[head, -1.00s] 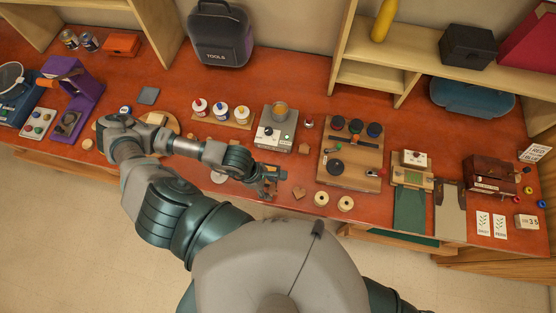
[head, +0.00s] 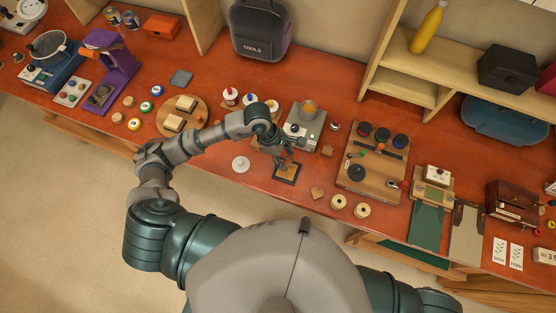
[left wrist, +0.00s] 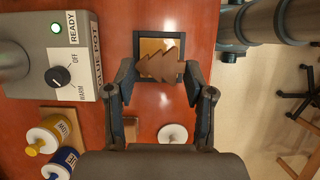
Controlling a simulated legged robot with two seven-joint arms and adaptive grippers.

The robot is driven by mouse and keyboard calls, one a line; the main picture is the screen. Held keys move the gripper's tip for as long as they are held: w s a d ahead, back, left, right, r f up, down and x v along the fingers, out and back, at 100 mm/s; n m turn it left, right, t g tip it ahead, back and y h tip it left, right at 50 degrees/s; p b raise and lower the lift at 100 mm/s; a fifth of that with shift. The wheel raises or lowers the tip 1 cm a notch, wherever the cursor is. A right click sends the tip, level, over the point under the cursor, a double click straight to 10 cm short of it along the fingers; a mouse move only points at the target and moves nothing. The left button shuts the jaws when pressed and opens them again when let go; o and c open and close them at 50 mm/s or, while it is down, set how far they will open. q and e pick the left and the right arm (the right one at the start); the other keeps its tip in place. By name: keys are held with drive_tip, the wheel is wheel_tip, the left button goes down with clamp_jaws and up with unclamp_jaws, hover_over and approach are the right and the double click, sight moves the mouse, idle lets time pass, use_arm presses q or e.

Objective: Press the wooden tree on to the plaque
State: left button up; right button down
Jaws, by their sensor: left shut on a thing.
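The wooden tree (left wrist: 163,66), brown with a stepped zigzag outline, is between the two fingertips of my left gripper (left wrist: 161,82) in the left wrist view. The gripper is shut on it. The plaque (left wrist: 148,46), a dark-framed square with a tan face, lies on the red bench just beyond the tree, which covers part of it there. I cannot tell whether they touch. In the head view my left gripper (head: 286,159) is over the back edge of the plaque (head: 287,181); the tree is too small to make out. My right gripper is not in view.
The glue pot unit (left wrist: 48,62) stands close beside the left gripper; it also shows in the head view (head: 303,122). A white disc (head: 241,163) lies left of the plaque. A wooden heart (head: 318,193) and two pale rings (head: 350,206) lie to the right. Bench front is fairly clear.

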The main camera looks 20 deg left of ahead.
use_arm(q)
drive_tip(key=shift+a+f, duration=0.1)
drive_tip(key=shift+f, duration=0.6)
drive_tip(key=f+b, duration=0.1)
drive_tip(key=f, duration=0.1)
drive_tip(key=f+b, duration=0.1)
drive_tip(key=b, duration=0.1)
drive_tip(key=shift+a+f, duration=0.2)
drive_tip(key=shift+f, duration=0.15)
drive_tip(key=shift+d+f+b, duration=0.1)
drive_tip(key=shift+f+b, duration=0.35)
drive_tip(key=shift+f, duration=0.15)
drive_tip(key=shift+d, duration=0.1)
drive_tip(key=shift+b, duration=0.6)
drive_tip(key=shift+f+b, duration=0.2)
drive_tip(key=shift+b, duration=0.35)
